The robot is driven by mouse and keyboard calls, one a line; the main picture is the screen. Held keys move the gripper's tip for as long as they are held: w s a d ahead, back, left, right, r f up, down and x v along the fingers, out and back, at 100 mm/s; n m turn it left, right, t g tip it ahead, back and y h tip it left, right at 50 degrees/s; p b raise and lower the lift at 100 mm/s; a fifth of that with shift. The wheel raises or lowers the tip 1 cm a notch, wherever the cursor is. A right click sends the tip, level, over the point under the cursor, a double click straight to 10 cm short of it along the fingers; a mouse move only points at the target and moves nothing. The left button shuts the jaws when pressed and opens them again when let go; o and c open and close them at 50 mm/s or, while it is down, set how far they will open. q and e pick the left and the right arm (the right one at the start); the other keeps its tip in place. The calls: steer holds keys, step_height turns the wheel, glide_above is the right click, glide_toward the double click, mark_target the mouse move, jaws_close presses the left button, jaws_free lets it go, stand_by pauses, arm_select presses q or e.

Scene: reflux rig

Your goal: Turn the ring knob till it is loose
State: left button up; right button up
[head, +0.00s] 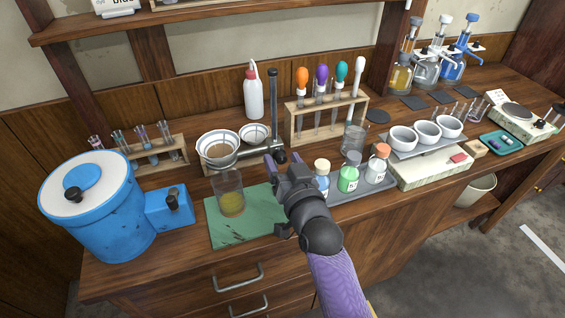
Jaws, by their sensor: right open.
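A dark upright post (273,105) stands behind the green mat. A black knob (281,156) sits low on the post, by the arm that reaches left to the ringed bowls. A large white bowl (217,150) and a smaller one (253,132) are left of the post. My right gripper (284,164) comes in from below, with its purple fingers spread just in front of the knob. The fingers appear to lie to either side of it; whether they touch it I cannot tell. My left gripper is not in view.
A beaker of yellow-brown liquid (230,197) stands on the green mat (255,226), left of my right gripper. A grey tray (376,192) with capped bottles is close on the right. A dropper rack (338,110) stands behind. A blue drum (108,222) is at the left.

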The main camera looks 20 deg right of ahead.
steer(key=shift+w, duration=0.1)
jaws_close()
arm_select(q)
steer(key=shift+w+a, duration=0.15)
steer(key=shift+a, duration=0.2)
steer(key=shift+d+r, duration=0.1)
